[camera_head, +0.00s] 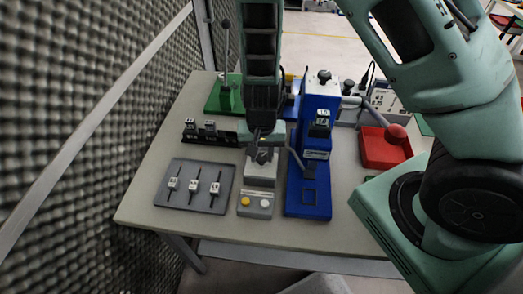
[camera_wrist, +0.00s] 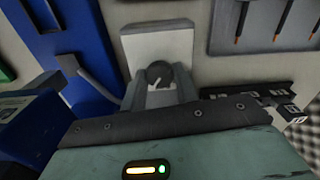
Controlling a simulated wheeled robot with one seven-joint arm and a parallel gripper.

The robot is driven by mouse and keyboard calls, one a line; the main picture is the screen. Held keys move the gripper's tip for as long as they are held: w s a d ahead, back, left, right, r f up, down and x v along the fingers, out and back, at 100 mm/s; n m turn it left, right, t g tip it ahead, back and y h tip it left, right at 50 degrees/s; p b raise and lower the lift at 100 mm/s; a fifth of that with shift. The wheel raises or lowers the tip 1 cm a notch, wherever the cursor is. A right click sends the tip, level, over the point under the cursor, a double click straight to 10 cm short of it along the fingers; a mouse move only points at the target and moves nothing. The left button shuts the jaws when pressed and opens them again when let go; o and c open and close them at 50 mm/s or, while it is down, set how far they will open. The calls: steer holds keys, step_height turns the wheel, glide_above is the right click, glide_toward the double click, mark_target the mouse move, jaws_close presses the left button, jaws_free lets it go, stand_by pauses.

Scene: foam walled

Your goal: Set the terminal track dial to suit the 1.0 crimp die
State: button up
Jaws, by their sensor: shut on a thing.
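The terminal track dial (camera_wrist: 158,70) is a dark round knob with a pale pointer mark, on a light grey box (camera_wrist: 158,38). My gripper (camera_wrist: 160,84) is shut on the dial, with one finger on each side of it. In the head view my gripper (camera_head: 263,153) comes down over the grey box (camera_head: 260,173) and mostly hides the dial. The blue crimp press (camera_head: 308,190) stands just right of the box. A dark die with a white label (camera_head: 320,122) sits in the press; its number is too small to read surely. Any scale around the dial is not readable.
A black rack (camera_head: 190,134) holds dies behind left. A grey tray (camera_head: 170,197) with several labelled terminal leads lies left. A button box (camera_head: 256,203) with yellow and white buttons is in front. A red bin (camera_head: 384,155) and the press lever are right. A foam wall borders the left.

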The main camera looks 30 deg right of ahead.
mark_target(262, 157)
steer(key=shift+m, duration=0.9)
steer(key=o, duration=1)
steer(key=shift+r, duration=0.1)
step_height(262, 157, up, 17)
steer(key=p, duration=0.3)
steer(key=shift+r, duration=0.15)
